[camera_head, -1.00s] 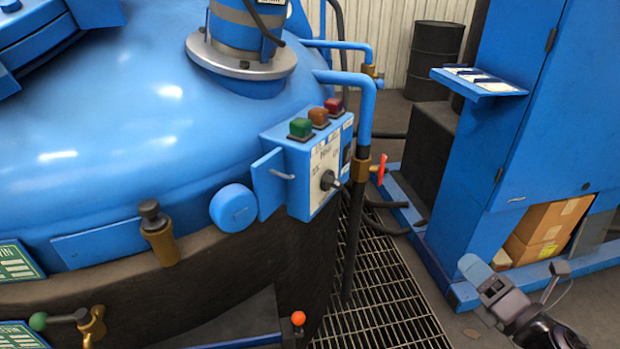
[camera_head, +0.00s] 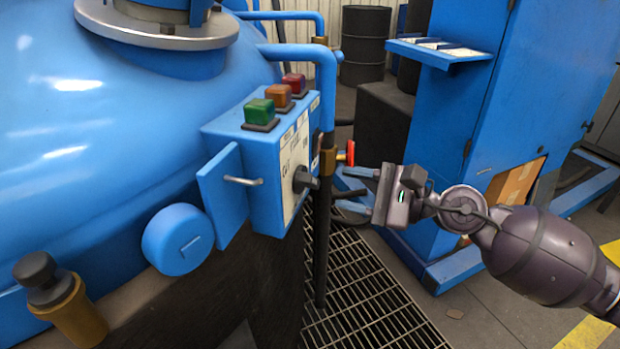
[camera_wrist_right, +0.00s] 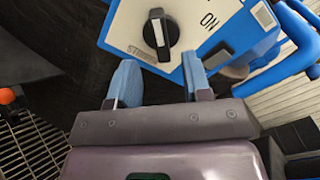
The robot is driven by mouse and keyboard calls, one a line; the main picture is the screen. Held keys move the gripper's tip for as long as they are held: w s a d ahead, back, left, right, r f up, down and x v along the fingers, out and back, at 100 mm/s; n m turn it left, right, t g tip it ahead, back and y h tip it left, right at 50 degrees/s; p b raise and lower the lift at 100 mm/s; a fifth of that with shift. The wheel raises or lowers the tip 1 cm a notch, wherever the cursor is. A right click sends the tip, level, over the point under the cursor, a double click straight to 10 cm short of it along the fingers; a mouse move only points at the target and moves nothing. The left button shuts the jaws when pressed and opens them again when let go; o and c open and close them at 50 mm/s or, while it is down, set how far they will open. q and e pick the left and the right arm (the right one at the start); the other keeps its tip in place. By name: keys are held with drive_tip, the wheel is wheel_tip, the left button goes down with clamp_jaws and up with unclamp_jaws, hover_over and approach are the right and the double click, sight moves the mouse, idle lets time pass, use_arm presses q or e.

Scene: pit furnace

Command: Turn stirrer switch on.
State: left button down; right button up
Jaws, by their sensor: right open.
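The stirrer switch is a black rotary knob (camera_head: 305,180) on the light front plate of a blue control box (camera_head: 252,170), which is fixed to the big blue vessel. In the right wrist view the knob (camera_wrist_right: 160,32) has a white line, and the plate carries "ON" and partly readable stirrer lettering. My right gripper (camera_head: 352,190) is open, to the right of the knob and apart from it. In the wrist view the blue fingertips (camera_wrist_right: 158,78) are spread, with the knob ahead between and beyond them. My left gripper is not in view.
Green (camera_head: 259,113), orange and red buttons sit on top of the box. A pipe with a red-handled valve (camera_head: 350,153) stands close beside the box and gripper. A blue cabinet (camera_head: 520,110) is at right. Floor grating (camera_head: 365,295) lies below.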

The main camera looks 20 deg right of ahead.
sight(316, 182)
drive_tip(key=x, duration=0.2)
drive_tip(key=p+x, duration=0.1)
drive_tip(key=x, duration=0.2)
drive_tip(key=shift+w+a+r, duration=0.25)
drive_tip(key=shift+w, duration=0.05)
drive_tip(key=shift+w+a+f, duration=0.2)
drive_tip(key=shift+w+a, duration=0.25)
drive_tip(key=shift+a, duration=0.1)
clamp_jaws()
